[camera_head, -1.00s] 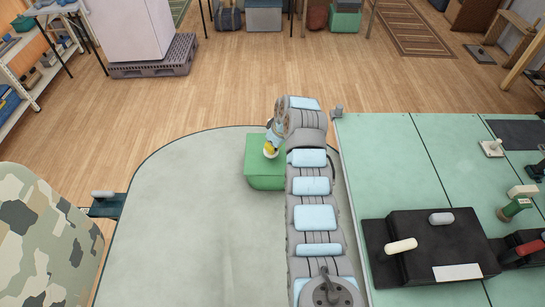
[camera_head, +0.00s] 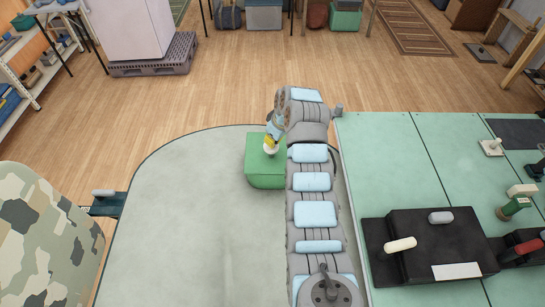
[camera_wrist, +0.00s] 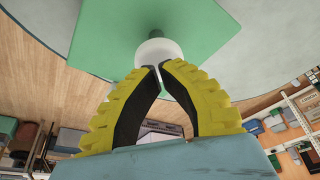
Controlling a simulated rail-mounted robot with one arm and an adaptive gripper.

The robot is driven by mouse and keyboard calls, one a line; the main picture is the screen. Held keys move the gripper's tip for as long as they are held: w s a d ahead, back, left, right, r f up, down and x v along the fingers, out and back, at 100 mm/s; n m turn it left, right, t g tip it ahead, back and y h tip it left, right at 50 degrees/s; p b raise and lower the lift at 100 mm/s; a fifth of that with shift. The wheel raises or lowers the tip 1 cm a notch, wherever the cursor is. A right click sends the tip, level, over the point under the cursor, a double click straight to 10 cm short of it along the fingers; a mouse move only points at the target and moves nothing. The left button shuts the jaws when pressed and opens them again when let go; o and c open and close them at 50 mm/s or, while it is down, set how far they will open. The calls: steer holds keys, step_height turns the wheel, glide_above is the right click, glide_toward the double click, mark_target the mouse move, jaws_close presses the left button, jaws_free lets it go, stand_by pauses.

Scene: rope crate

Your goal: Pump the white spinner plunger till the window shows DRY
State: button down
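The green spinner box (camera_head: 265,172) stands on the pale grey surface, left of my arm. Its white plunger knob (camera_head: 271,151) is on top, right under my gripper (camera_head: 269,145). In the wrist view the rounded white knob (camera_wrist: 158,48) is in front of the green box top (camera_wrist: 120,30). The yellow, black-padded fingers of my gripper (camera_wrist: 157,68) meet almost tip to tip at the knob's near edge. The tips look shut against the knob, not around it; exact contact is unclear. No window reading can be made out.
A pale green bench (camera_head: 390,150) lies right of my arm, with a black box (camera_head: 440,232) carrying handles. A camouflage-covered shape (camera_head: 45,235) is at the lower left. The grey surface (camera_head: 190,220) left of the green box is clear.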

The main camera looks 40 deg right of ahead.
mark_target(275, 147)
steer(key=shift+f, duration=0.2)
stand_by(0.6)
steer(key=shift+f+b, duration=1)
steer(key=shift+f, duration=1.05)
steer(key=shift+r+p, duration=0.3)
steer(key=shift+r, duration=1.95)
steer(key=shift+f, duration=0.2)
